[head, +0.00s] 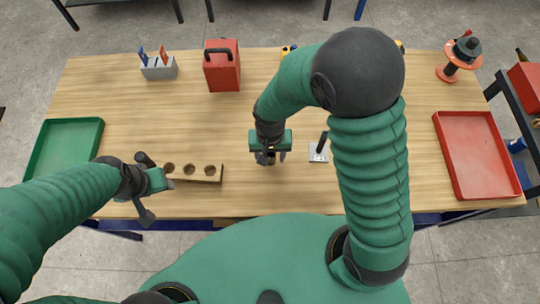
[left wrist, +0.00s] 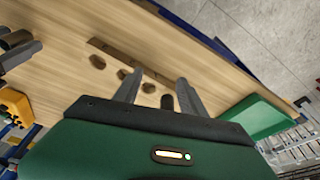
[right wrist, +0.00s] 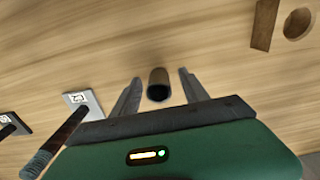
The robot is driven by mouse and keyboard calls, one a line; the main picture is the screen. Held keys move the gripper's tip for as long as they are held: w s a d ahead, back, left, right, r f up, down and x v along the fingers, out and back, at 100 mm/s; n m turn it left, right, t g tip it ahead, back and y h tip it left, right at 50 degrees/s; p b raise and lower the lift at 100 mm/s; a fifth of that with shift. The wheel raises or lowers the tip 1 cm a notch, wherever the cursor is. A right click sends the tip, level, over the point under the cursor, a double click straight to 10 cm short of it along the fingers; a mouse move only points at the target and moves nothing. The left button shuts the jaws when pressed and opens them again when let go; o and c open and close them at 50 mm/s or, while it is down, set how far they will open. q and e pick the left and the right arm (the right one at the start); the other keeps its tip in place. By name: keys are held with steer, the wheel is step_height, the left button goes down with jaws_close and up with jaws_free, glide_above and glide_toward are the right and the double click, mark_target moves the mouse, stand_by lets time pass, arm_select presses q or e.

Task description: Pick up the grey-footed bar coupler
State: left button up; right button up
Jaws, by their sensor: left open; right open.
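A dark hollow cylinder, seemingly the bar coupler (right wrist: 158,85), stands on the table between my right gripper's fingers in the right wrist view. Its lower end is hidden, so I cannot tell the colour of its foot. My right gripper (right wrist: 155,92) is open around it, with visible gaps on both sides. In the head view, my right gripper (head: 268,157) is over the middle of the table and mostly covers the coupler. My left gripper (head: 147,188) is open by the table's front left edge. In the left wrist view, a short dark piece (left wrist: 167,102) shows between its fingers.
A wooden block with several holes (head: 210,173) lies between the grippers. A grey plate (head: 313,154) with a dark rod (head: 322,142) is close right of my right gripper. A green tray (head: 47,165), red tray (head: 488,190), red box (head: 232,72) and grey holder (head: 158,72) stand around.

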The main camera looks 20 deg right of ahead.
steer(key=shift+w+d+f, duration=0.1)
steer(key=shift+w+f, duration=0.05)
steer(key=shift+f, duration=0.25)
steer(key=shift+r, duration=0.1)
jaws_close()
